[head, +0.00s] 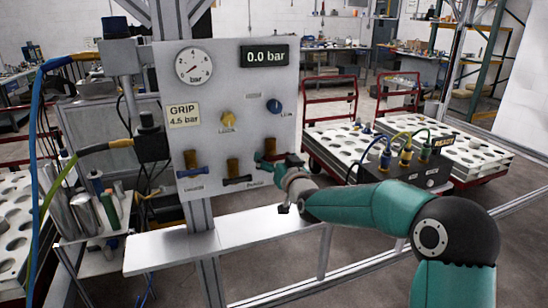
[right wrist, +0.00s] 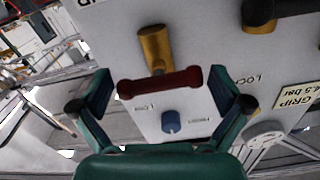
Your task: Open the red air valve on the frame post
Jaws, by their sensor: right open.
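The red valve handle (right wrist: 160,83) shows in the right wrist view as a bar lying crosswise to its brass body (right wrist: 154,45) on the pale panel. My right gripper (right wrist: 161,77) is open, with one finger beyond each end of the red bar. Gaps show between fingers and bar, so it is not gripped. In the head view my right gripper (head: 277,167) is at the panel's lower right and hides most of this valve; its brass top (head: 270,146) shows. The display (head: 265,56) reads 0.0 bar. My left gripper is not in view.
Two other brass valves with dark handles, left (head: 190,160) and middle (head: 233,167), sit beside it on the panel (head: 225,95). A yellow knob (head: 227,118) and blue knob (head: 274,106) are above. A metal shelf (head: 205,244) runs below. A dark connector box (head: 408,168) is at right.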

